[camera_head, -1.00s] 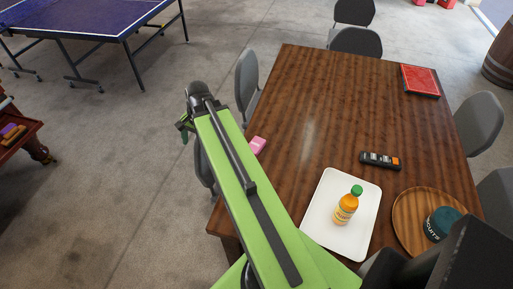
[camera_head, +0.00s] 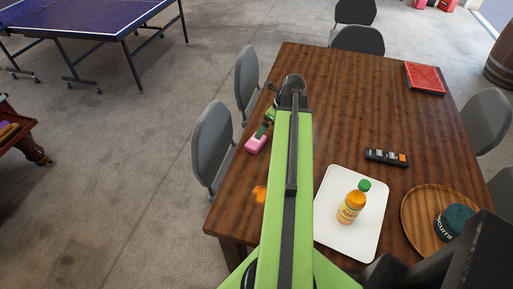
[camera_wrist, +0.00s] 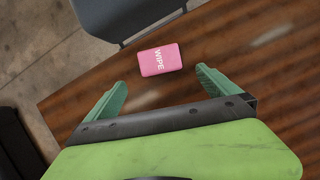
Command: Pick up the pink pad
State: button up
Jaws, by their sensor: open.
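The pink pad (camera_head: 256,144) lies flat on the wooden table (camera_head: 349,109) near its left edge. In the wrist view the pad (camera_wrist: 161,60) shows the word WIPE and lies just beyond the fingertips, roughly between their lines. My gripper (camera_wrist: 157,82) is open and empty, with its two green fingers spread wide. In the head view my gripper (camera_head: 262,131) is right by the pad, partly hidden behind my arm's end. I cannot tell its exact height above the table.
A white tray (camera_head: 332,232) with an orange bottle (camera_head: 351,206) stands right of my arm. A black remote (camera_head: 386,157), a round wooden tray (camera_head: 418,222) with a dark tin (camera_head: 455,222), and a red book (camera_head: 425,78) are further right. Grey chairs (camera_head: 212,146) stand along the table's left side.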

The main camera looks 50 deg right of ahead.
aim_at(256, 140)
jog(key=b+x, duration=1)
jog(key=x, duration=0.2)
jog(key=shift+w+f, duration=0.15)
jog(key=shift+f, duration=0.2)
jog(key=shift+r, duration=0.2)
jog(key=c, duration=1.1)
jog(key=shift+r+p, duration=0.45)
jog(key=shift+p, duration=0.15)
notch_tip(256, 140, up, 4)
jog(key=p, duration=0.3)
jog(key=shift+f+p, duration=0.15)
jog(key=shift+p, duration=0.2)
jog(key=s+d+r+p, duration=0.4)
jog(key=s+r+p, duration=0.2)
jog(key=s, duration=0.5)
jog(key=shift+d+r, duration=0.15)
jog(key=shift+r, duration=0.05)
